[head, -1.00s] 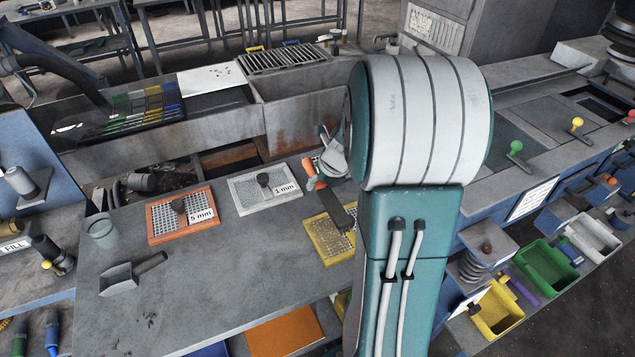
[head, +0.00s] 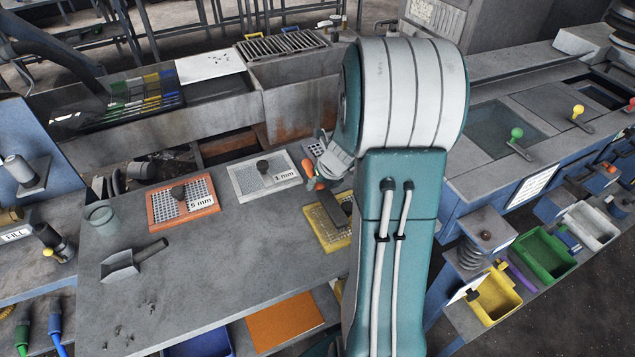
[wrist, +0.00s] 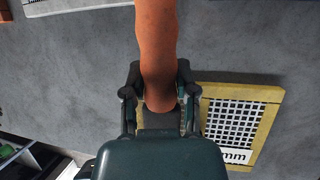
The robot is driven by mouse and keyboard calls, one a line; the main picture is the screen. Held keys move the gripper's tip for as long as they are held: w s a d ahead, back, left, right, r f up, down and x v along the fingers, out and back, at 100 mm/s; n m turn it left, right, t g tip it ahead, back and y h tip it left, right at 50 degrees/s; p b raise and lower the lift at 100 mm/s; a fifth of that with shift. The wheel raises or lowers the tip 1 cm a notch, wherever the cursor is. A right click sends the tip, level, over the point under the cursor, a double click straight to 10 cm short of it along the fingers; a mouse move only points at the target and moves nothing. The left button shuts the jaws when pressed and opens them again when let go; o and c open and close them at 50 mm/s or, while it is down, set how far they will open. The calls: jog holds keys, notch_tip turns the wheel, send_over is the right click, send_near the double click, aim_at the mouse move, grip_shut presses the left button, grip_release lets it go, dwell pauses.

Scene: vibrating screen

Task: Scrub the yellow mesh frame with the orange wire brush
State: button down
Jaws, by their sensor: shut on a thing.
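The yellow mesh frame (head: 324,236) lies flat at the right end of the grey bench; it also shows in the wrist view, right of and partly behind my gripper (wrist: 270,95). My gripper (head: 327,163) is shut on the orange wire brush (head: 309,176). In the wrist view, the orange handle (wrist: 157,45) stands up between my gripper's fingers (wrist: 158,92). The dark brush head reaches over the yellow frame in the head view. I cannot tell whether its bristles touch the mesh. My arm hides the frame's right side.
The orange 5 mm frame (head: 184,202) and the white 1 mm frame (head: 264,176) lie to the left. The front middle of the bench (head: 225,270) is clear.

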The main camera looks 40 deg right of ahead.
jog(key=shift+f, duration=0.5)
jog(key=c, duration=0.7)
grip_release()
jog(key=shift+r, duration=0.35)
grip_shut()
jog(key=shift+a, duration=0.1)
